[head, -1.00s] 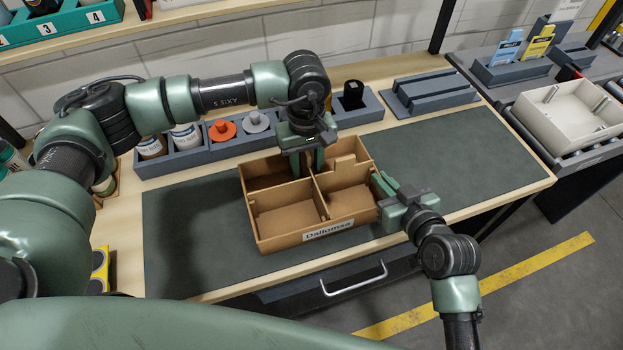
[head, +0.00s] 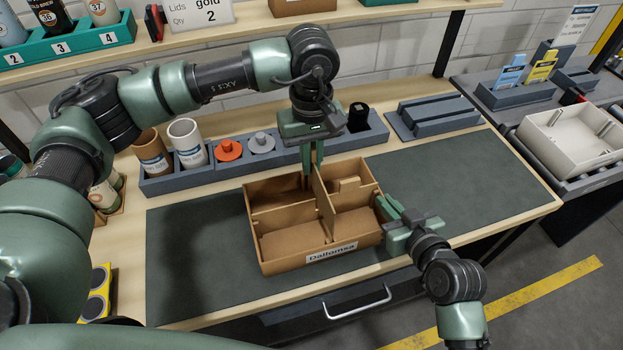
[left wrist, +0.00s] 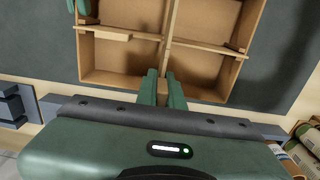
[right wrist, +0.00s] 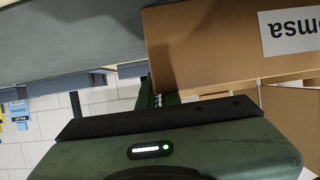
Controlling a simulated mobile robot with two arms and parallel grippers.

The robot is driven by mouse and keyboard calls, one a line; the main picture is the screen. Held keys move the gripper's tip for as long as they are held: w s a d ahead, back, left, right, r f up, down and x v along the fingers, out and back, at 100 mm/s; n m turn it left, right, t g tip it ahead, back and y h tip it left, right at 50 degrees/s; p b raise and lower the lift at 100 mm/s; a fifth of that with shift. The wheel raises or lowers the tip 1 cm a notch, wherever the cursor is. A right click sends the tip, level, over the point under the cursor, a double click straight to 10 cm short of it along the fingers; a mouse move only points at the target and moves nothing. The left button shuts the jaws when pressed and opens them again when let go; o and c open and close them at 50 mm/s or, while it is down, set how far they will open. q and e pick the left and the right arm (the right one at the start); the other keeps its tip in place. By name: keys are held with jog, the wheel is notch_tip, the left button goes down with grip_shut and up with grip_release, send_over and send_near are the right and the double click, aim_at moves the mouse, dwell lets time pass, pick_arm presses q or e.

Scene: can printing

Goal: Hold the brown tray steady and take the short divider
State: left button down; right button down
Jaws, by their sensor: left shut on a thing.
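The brown tray (head: 290,262) sits on the dark mat, its label facing the front. Inside, a long divider (head: 280,212) runs lengthwise and a short divider (head: 325,212) runs front to back. My left gripper (head: 313,168) is above the tray's far wall, shut on the far end of the short divider. In the left wrist view its fingers (left wrist: 166,90) pinch this end. The short divider stands above the rim at the back. My right gripper (head: 388,207) is at the tray's right wall; in the right wrist view its fingertips are partly hidden by the tray (right wrist: 220,50).
A grey holder (head: 200,178) behind the tray carries cans, an orange lid (head: 228,150), a grey lid (head: 260,143) and a black piece (head: 357,117). A white bin (head: 570,140) stands at the far right. The mat (head: 460,180) is clear to both sides.

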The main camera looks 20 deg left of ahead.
pick_arm(q)
notch_tip(320, 180, up, 10)
jog(key=shift+f, duration=0.1)
pick_arm(e)
jog(key=c, duration=1.6)
grip_release()
jog(key=shift+o, duration=0.3)
